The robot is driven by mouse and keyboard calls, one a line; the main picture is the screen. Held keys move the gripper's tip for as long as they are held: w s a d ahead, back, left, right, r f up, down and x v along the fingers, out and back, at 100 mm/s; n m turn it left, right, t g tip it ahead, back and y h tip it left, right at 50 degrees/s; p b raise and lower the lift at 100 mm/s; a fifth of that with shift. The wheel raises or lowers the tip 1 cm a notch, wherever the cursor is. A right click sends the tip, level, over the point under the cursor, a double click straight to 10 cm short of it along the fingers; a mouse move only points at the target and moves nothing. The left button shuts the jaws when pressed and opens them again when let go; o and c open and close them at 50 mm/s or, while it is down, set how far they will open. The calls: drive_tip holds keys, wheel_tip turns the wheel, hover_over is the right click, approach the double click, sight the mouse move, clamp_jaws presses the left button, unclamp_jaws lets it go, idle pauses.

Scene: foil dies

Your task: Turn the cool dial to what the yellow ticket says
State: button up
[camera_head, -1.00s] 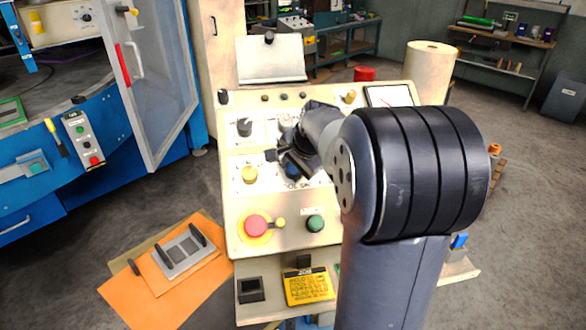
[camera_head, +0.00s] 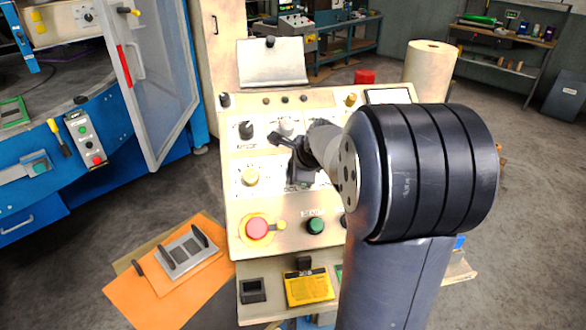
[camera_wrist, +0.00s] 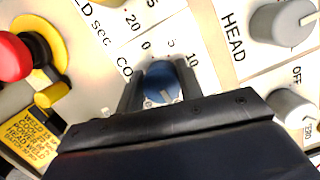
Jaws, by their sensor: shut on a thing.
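The blue cool dial (camera_wrist: 158,78) sits between the two fingers of my gripper (camera_wrist: 159,88) in the wrist view. The fingers are shut on its sides. A pale mark shows on the dial's near side; its exact reading is hard to tell. The numbers 0, 5 and 10 run along its far side, and its label is partly covered. In the head view my gripper (camera_head: 298,160) is over the panel and hides the dial. The yellow ticket (camera_head: 309,288) lies on the shelf below the panel. It also shows in the wrist view (camera_wrist: 32,142), its small print too blurred to read surely.
Close by on the panel (camera_head: 240,217) are a yellow knob (camera_head: 249,176), a red stop button (camera_head: 257,228) and a green button (camera_head: 316,226). Grey head (camera_wrist: 283,22) and off-marked (camera_wrist: 292,106) knobs lie right of the dial in the wrist view.

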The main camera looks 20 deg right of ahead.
drive_tip(key=shift+m, duration=0.4)
drive_tip(key=o, duration=1)
drive_tip(key=shift+r, duration=0.1)
drive_tip(key=v, duration=1)
drive_tip(key=shift+s+r, duration=0.2)
drive_tip(key=shift+s, duration=0.1)
drive_tip(key=shift+d, duration=0.1)
drive_tip(key=x, duration=1.1)
drive_tip(key=shift+r, duration=0.1)
